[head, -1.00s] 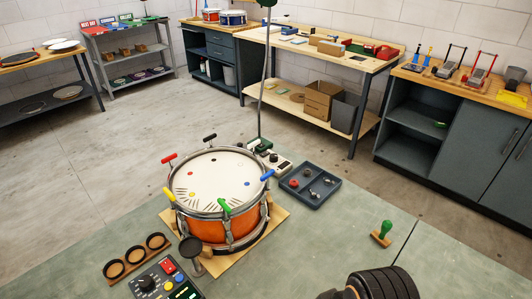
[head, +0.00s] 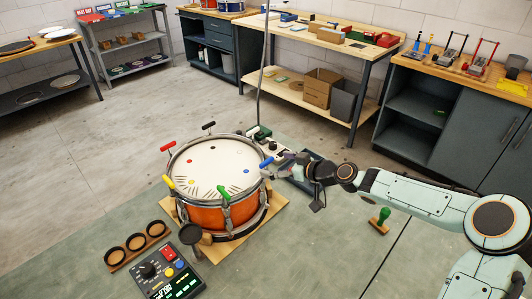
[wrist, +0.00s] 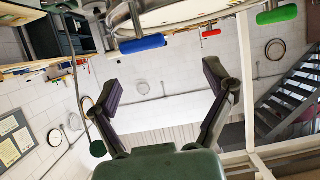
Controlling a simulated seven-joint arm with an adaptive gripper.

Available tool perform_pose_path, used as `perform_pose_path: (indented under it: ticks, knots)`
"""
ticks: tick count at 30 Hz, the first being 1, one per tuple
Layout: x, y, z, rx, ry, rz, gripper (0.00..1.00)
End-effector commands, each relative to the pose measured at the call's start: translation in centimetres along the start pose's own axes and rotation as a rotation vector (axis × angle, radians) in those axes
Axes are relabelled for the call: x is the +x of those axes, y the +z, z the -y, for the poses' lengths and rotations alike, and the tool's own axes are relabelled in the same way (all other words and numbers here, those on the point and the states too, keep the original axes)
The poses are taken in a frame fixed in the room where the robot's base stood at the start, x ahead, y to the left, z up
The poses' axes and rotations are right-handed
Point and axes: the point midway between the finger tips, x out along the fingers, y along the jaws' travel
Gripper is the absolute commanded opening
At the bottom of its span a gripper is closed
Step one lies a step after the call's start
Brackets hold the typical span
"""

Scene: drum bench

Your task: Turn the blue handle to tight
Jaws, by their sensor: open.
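The orange drum (head: 205,216) with a white head stands on a wooden board on the bench. The blue handle (head: 267,162) sticks out from the right side of its rim. My gripper (head: 283,160) is at the drum's right side, close to the blue handle. In the wrist view my gripper (wrist: 164,82) is open, its two dark fingers wide apart with nothing held. The blue handle (wrist: 143,43) shows there above the fingertips in the picture, nearer the left finger, and looks apart from both.
Other handles on the rim are green (head: 223,193), yellow (head: 168,181), red (head: 168,148) and black (head: 208,125). A grey tray (head: 309,185) lies partly behind my arm. A control box (head: 171,272), a ring rack (head: 136,246) and a green-knobbed stamp (head: 380,216) stand nearby.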

Motion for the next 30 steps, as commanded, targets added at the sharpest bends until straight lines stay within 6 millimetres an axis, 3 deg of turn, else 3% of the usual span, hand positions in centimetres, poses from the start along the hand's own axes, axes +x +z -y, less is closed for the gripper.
perform_pose_path:
  ticks: [1, 4, 16, 25, 26, 30]
  knots:
    - [-0.6, 1.0, -1.0, 0.031, 0.017, -0.001, 0.83]
    - [-0.4, 1.2, -1.6, 0.035, 0.031, 0.000, 0.83]
    - [5.2, 1.3, -1.6, 0.035, 0.029, 0.004, 0.83]
    - [5.7, 1.3, -1.7, 0.033, 0.030, 0.005, 0.83]
    - [5.7, 1.3, -1.7, 0.033, 0.030, 0.005, 0.80]
    - [5.7, 1.3, -1.6, 0.033, 0.030, 0.005, 0.36]
